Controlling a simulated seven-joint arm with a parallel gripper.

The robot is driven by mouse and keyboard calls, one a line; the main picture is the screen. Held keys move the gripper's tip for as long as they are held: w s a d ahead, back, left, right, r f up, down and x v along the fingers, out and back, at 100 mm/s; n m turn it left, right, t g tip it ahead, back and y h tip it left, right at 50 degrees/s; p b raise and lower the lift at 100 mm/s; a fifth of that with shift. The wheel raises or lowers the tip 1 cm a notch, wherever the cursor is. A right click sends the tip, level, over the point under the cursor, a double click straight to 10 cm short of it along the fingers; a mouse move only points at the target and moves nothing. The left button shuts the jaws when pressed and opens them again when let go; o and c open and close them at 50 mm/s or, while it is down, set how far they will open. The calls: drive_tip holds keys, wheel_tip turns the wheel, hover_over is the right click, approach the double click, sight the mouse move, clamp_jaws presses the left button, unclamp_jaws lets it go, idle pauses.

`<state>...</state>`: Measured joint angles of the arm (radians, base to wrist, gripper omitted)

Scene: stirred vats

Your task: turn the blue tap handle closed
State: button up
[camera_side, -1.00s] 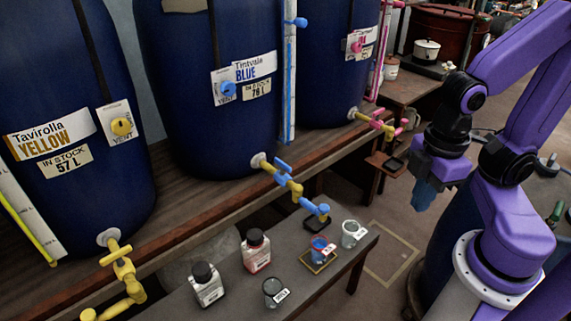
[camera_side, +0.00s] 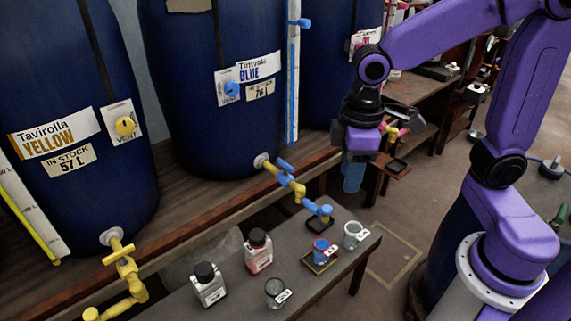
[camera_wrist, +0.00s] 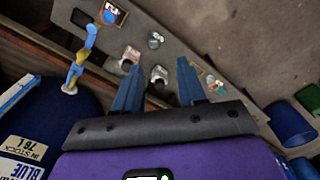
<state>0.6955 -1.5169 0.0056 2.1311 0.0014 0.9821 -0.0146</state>
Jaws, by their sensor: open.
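The blue tap handle (camera_side: 285,164) sits on top of the yellow and blue outlet pipe low on the vat labelled Tintvale BLUE (camera_side: 225,120). The handle appears to lie roughly along the pipe. My gripper (camera_side: 353,180) is to the right of the handle, apart from it, fingers pointing down. In the wrist view my gripper (camera_wrist: 159,68) has its two blue fingers spread with nothing held between them. The blue and yellow tap (camera_wrist: 75,70) shows there left of the fingers; the handle is hard to tell from the pipe.
The yellow vat's tap (camera_side: 120,262) is at left. A pink tap (camera_side: 395,132) is behind my wrist.

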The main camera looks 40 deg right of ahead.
drive_tip(key=w+a+m, duration=0.1)
drive_tip(key=w+m, duration=0.2)
drive_tip(key=w, duration=1.1)
drive_tip(key=m, duration=0.7)
hover_over(285, 163)
wheel_tip(285, 163, down, 11)
wheel_tip(285, 163, down, 17)
drive_tip(key=shift+d+r, duration=0.1)
drive_tip(key=shift+r, duration=0.05)
clamp_jaws()
